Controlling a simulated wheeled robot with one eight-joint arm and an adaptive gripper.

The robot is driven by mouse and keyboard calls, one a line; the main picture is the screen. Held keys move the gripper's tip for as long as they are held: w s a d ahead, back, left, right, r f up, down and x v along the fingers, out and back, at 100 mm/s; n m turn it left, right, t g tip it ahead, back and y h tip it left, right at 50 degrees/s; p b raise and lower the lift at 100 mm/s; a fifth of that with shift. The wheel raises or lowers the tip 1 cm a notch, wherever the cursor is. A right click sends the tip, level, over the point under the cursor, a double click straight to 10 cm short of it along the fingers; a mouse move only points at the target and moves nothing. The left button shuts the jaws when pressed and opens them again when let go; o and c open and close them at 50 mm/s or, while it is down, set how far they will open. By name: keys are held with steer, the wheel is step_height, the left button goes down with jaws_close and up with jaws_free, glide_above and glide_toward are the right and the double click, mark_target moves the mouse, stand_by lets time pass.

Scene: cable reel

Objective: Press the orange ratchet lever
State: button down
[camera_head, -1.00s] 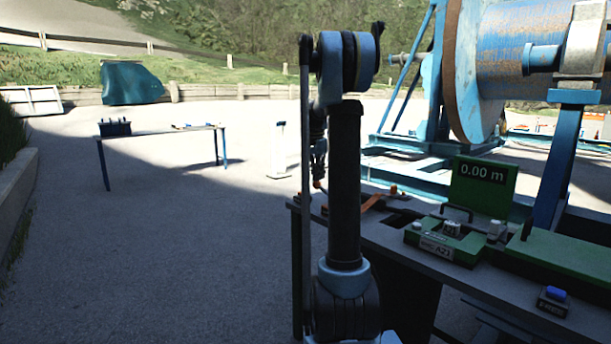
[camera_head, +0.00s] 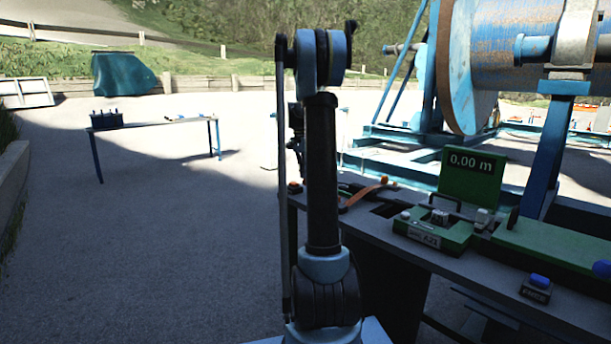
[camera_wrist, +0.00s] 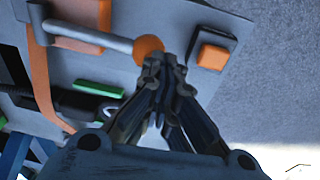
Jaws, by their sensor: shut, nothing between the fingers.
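The ratchet lever shows in the wrist view as a grey bar (camera_wrist: 90,32) ending in an orange knob (camera_wrist: 150,47). In the head view its orange knob (camera_head: 384,180) stands above the bench, right of my arm. My gripper (camera_wrist: 158,62) is shut and empty, with its fingertips close beside the knob; I cannot tell whether they touch it. My arm hides the gripper in the head view. An orange strap (camera_wrist: 41,75) runs beneath the lever bar.
An orange button on a dark box (camera_wrist: 213,56) sits just right of the fingertips. The bench (camera_head: 375,243) also carries a green meter reading 0.00 m (camera_head: 471,165) and a blue button box (camera_head: 537,288). Open ground lies to the left.

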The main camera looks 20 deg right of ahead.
step_height(320, 180, up, 13)
steer(key=w+a, duration=0.1)
steer(key=a, duration=0.1)
steer(key=shift+w+a, duration=0.25)
steer(key=shift+w, duration=0.15)
stand_by(0.7)
steer(key=s+a+f+n, duration=0.2)
steer(key=s, duration=0.7)
steer(key=s+a+f+n+t, duration=0.1)
steer(key=s+a+f+n, duration=0.2)
steer(key=s, duration=0.6)
steer(key=s+a+f+n, duration=0.2)
steer(key=s, duration=0.7)
steer(key=s+a+f+n, duration=0.1)
steer(key=s+f+n, duration=0.2)
steer(key=s+f, duration=0.6)
steer(key=s+a+f+n+t+y, duration=0.1)
steer(key=s+a+f+n, duration=0.1)
steer(key=s+f, duration=0.8)
steer(key=shift+s+a+f+n, duration=0.2)
steer(key=shift+s+n, duration=0.2)
steer(key=shift+s, duration=0.55)
